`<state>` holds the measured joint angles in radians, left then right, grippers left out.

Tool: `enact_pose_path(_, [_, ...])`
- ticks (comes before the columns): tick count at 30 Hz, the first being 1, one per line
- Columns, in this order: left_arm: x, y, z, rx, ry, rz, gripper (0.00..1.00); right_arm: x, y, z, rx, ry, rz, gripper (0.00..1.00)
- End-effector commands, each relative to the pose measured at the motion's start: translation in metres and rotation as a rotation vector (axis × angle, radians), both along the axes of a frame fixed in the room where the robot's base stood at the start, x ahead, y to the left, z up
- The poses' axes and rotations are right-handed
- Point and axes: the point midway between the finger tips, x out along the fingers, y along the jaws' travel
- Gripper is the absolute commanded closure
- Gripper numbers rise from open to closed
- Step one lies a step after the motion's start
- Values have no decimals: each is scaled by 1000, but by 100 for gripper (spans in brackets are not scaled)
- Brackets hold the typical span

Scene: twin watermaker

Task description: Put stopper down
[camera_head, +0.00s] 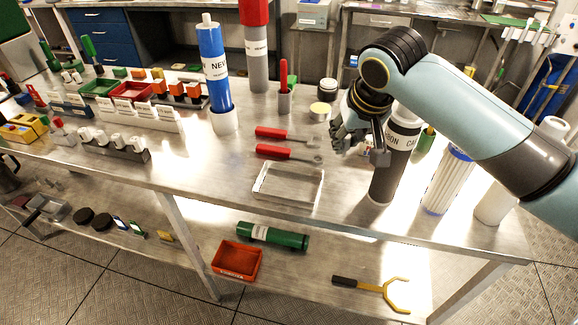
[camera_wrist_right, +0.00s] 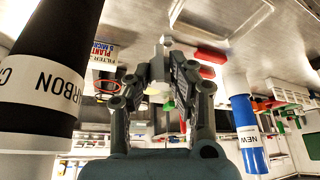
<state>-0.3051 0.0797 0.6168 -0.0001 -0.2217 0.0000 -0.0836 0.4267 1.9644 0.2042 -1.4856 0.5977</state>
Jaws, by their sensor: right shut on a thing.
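My right gripper (camera_head: 364,142) is over the steel table, left of the black carbon cylinder (camera_head: 395,160). In the wrist view the fingers of my right gripper (camera_wrist_right: 158,75) are closed around a small pale piece (camera_wrist_right: 157,88), which seems to be the stopper. Most of it is hidden by the fingers, and in the head view I cannot make it out. A clear shallow tray (camera_head: 287,199) lies on the table, left of and nearer than the gripper. My left gripper is not in view.
Two red-handled tools (camera_head: 284,152) lie left of the gripper. A blue cylinder (camera_head: 213,70) stands in a white cup further left. A white pleated cartridge (camera_head: 447,180) stands right of the carbon cylinder. The table's front strip below the clear tray is bare.

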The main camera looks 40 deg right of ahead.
Motion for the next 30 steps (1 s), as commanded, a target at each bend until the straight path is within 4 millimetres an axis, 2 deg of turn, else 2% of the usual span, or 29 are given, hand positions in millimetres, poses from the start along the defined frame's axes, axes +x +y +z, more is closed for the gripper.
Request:
enact_pose_path(2, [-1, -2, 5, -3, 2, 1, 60, 3, -2, 1, 3, -1, -25, 100])
enact_pose_path(4, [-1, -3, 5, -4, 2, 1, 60, 9, 5, -6, 9, -3, -34, 100])
enact_pose_path(12, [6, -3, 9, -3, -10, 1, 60, 52, 56, -45, 9, 1, -31, 100])
enact_pose_path(17, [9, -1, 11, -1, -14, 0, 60, 70, 76, -62, 5, 0, -29, 100])
enact_pose_path(23, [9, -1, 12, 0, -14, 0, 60, 77, 83, -75, 1, 1, -28, 100])
enact_pose_path(27, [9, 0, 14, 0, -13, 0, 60, 76, 83, -97, 1, 3, -28, 100])
enact_pose_path(30, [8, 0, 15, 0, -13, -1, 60, 76, 83, -107, 0, 0, -27, 100])
